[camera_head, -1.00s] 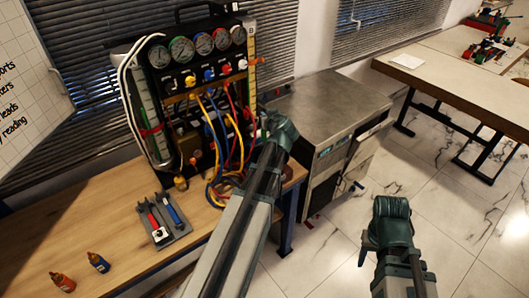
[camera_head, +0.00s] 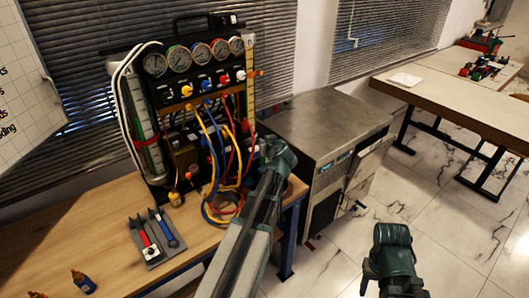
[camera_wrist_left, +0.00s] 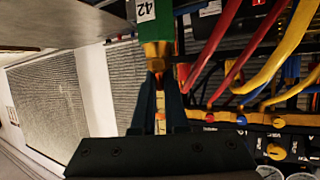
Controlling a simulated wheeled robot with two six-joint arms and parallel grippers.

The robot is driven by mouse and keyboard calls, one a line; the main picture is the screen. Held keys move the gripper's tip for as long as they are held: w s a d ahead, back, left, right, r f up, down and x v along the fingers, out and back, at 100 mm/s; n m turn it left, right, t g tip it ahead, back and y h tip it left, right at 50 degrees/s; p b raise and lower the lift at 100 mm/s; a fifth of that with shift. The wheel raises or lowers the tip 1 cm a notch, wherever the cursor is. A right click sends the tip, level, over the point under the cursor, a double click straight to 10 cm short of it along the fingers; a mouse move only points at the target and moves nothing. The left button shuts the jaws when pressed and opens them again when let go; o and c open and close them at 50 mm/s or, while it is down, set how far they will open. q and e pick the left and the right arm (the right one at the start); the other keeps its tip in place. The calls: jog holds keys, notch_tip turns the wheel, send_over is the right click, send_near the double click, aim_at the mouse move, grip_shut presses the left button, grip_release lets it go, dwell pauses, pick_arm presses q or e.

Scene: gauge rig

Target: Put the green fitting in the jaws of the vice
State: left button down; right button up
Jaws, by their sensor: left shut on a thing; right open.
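The green fitting (camera_wrist_left: 156,22), with a white "42" label and a brass collar, shows at the top of the left wrist view. My left gripper (camera_wrist_left: 160,84) is shut on its brass end. In the head view my left gripper (camera_head: 266,146) is in front of the rig's right side, and the fitting is hidden there. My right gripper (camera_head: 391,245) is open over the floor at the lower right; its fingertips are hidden. A small red and green device (camera_head: 484,42) stands at the back of the far table; I cannot tell whether it is the vice.
The gauge rig (camera_head: 205,82) with coloured hoses stands on the wooden bench (camera_head: 70,235). A tool tray (camera_head: 153,252) lies in front of it. A metal cabinet (camera_head: 325,120) is to the right. The far table (camera_head: 450,92) holds red and green parts (camera_head: 484,67). Open floor lies between.

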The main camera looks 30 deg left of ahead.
pick_arm(q)
jog(key=shift+f+b, duration=1.3)
jog(key=shift+f, duration=0.35)
jog(key=shift+f, duration=0.2)
jog(key=c, duration=0.9)
grip_release()
jog(key=shift+c, duration=0.2)
jog(key=shift+r, duration=0.15)
jog(key=shift+s+d+r, duration=0.1)
jog(key=shift+s+r, duration=0.05)
jog(key=shift+r, duration=0.05)
jog(key=p+v, duration=0.4)
jog(key=v, duration=0.7)
jog(key=shift+d+p, duration=0.25)
jog(key=shift+p, duration=0.05)
jog(key=shift+s, duration=0.15)
